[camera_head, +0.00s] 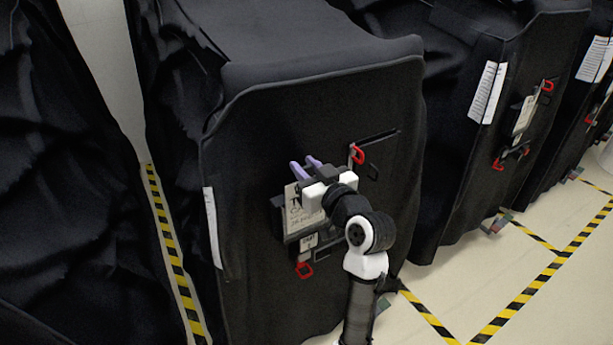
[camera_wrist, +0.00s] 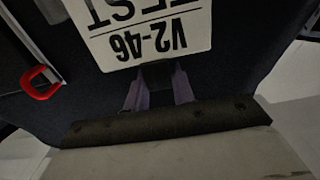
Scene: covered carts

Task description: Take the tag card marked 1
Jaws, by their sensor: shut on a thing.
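A white tag card (camera_head: 303,219) with black print is at the front of the nearest black-covered cart. In the wrist view the card (camera_wrist: 150,38) is upside down and reads "V2-46" and "TEST"; a mark 1 is not legible. My gripper (camera_head: 307,167) has purple fingers at the card's top edge. In the wrist view my gripper (camera_wrist: 158,78) is shut on a dark piece at that edge, which seems to belong to the card. The exact contact is dim. The arm hides the card's right part in the head view.
The covered cart (camera_head: 250,120) has a red hook (camera_head: 358,154) right of my gripper and a red loop (camera_head: 304,270) below. A white sheet (camera_head: 212,228) hangs at its left edge. Another covered cart (camera_head: 455,160) stands right. Striped tape (camera_head: 525,295) marks open floor.

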